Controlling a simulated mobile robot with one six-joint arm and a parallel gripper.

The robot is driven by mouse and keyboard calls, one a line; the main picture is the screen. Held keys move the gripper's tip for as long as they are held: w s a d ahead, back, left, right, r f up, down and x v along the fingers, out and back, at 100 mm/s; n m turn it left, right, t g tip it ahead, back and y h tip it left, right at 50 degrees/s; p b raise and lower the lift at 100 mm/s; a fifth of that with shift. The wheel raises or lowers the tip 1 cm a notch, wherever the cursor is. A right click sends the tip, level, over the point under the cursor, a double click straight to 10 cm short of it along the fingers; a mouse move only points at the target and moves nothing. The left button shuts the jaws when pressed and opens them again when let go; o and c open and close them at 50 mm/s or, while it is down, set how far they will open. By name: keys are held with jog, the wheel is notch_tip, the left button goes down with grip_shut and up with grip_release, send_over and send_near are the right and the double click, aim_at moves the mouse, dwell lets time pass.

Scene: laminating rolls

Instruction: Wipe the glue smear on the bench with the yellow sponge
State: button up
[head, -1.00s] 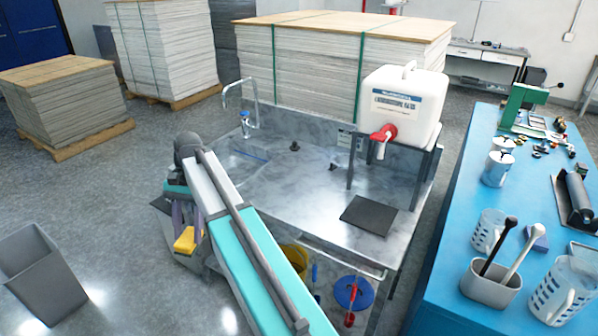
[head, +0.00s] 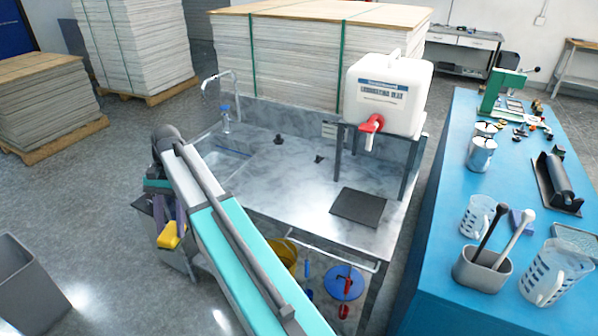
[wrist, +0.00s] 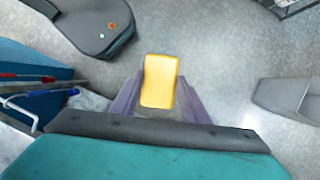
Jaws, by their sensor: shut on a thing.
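The yellow sponge (head: 171,236) is between the fingers of my gripper (head: 168,222), held in the air left of the steel sink bench (head: 290,205). In the wrist view the sponge (wrist: 159,81) stands between the two purple fingers of my gripper (wrist: 158,98), with grey floor beyond it. The blue bench (head: 450,225) runs along the right side of the head view, well away from my gripper. I cannot make out a glue smear on either bench top. My arm hides part of the sink bench.
A white jug with a red tap (head: 385,95) stands on a rack over the sink bench. A dark mat (head: 358,206) lies below it. The blue bench carries a holder (head: 490,270), clear jugs, metal cans and a black roller. A grey bin (head: 28,285) stands on open floor at left.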

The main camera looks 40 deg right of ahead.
jog(key=s+d+m+t+p, duration=0.2)
jog(key=d+m+p, duration=0.2)
jog(key=d, duration=1)
jog(key=s+d+r+m+t+p, duration=0.1)
jog(key=d+m, duration=0.5)
jog(key=d, duration=0.8)
jog(key=s+d+r+m+t+p, duration=0.1)
jog(key=s+d+m+p, duration=0.4)
jog(key=d, duration=1)
jog(key=m+t+p, duration=0.1)
jog(key=p, duration=0.2)
jog(key=shift+t, duration=0.4)
jog(key=shift+s+f, duration=0.1)
jog(key=shift+f, duration=0.05)
